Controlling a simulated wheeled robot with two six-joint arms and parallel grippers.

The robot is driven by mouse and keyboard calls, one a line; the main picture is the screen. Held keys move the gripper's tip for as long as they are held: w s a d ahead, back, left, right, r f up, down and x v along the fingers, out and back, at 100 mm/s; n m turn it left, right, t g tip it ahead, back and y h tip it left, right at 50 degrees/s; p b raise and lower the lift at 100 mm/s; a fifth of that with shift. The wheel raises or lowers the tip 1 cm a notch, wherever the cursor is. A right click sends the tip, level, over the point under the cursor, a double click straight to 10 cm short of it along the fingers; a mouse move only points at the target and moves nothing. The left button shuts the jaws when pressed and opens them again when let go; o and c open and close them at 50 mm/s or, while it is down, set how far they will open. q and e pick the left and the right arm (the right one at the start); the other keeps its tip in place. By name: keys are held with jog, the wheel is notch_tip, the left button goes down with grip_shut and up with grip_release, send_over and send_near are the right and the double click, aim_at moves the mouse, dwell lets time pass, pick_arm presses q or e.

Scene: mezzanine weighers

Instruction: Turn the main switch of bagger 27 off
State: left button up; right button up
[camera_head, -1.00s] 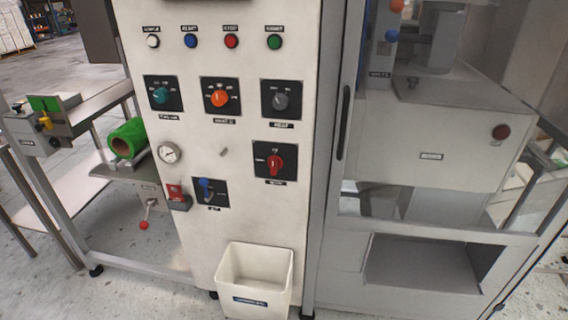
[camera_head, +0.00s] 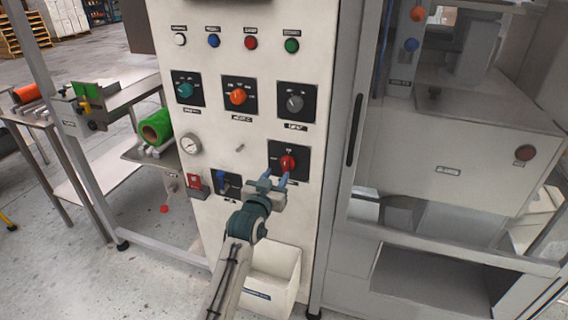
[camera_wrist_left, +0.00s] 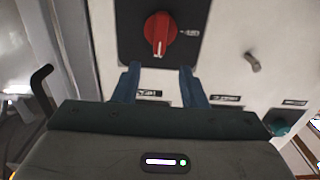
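The red rotary switch (camera_head: 288,162) sits on a black plate, low on the right of the white cabinet front. It also shows in the left wrist view (camera_wrist_left: 159,35), with a white pointer line toward the bottom of that picture. My left gripper (camera_head: 276,178) is just below the switch in the head view. In the left wrist view its two blue fingers (camera_wrist_left: 160,78) are apart with nothing between them, and the knob lies beyond their tips. I cannot tell whether they touch the plate. The small labels are unreadable. My right gripper is not in view.
Teal (camera_head: 185,89), orange (camera_head: 238,97) and grey (camera_head: 295,103) knobs sit above. A blue-handled switch (camera_head: 224,183) and red block (camera_head: 194,180) are left of the gripper. A white bin (camera_head: 284,272) stands below. A glazed machine (camera_head: 450,150) adjoins on the right.

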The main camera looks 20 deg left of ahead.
aim_at(285, 162)
pick_arm(q)
jog(key=w, duration=0.3)
jog(key=w+p, duration=0.1)
jog(key=w, duration=0.2)
jog(key=shift+w+d, duration=0.2)
jog(key=shift+w, duration=0.15)
grip_shut()
